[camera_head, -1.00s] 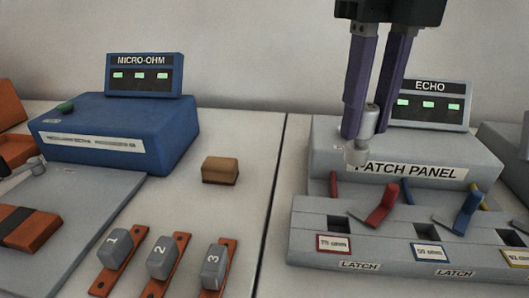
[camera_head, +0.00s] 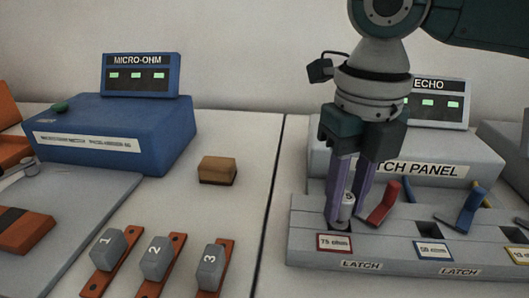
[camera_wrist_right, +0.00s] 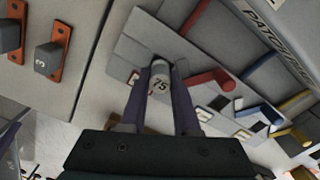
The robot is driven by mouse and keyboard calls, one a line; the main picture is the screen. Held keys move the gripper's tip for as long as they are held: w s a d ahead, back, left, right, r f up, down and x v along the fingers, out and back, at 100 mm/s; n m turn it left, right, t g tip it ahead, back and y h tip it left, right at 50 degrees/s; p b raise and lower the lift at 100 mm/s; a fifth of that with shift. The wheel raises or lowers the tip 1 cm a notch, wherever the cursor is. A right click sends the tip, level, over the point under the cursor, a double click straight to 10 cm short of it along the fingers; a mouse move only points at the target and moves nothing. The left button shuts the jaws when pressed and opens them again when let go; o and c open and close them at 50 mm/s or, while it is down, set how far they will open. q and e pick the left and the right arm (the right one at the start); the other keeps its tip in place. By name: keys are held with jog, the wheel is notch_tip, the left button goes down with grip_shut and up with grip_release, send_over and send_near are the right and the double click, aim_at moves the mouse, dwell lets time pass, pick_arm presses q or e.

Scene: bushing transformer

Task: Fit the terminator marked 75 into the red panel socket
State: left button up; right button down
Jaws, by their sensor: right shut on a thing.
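My right gripper (camera_head: 349,213) is shut on the terminator (camera_head: 347,207), a small pale grey cylinder. My left gripper is not in view.
A blue lever (camera_head: 469,207) and the 50 ohm label (camera_head: 433,250) are further right on the panel. The ECHO display (camera_head: 440,103) stands behind. To the left are a tan block (camera_head: 218,170), numbered grey blocks (camera_head: 157,257) and the blue MICRO-OHM unit (camera_head: 120,125).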

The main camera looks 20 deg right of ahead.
aim_at(345, 196)
jog(key=shift+f, duration=0.1)
jog(key=c, duration=0.6)
grip_release()
jog(key=shift+c, duration=0.2)
notch_tip(345, 196, up, 12)
jog(key=p, duration=0.1)
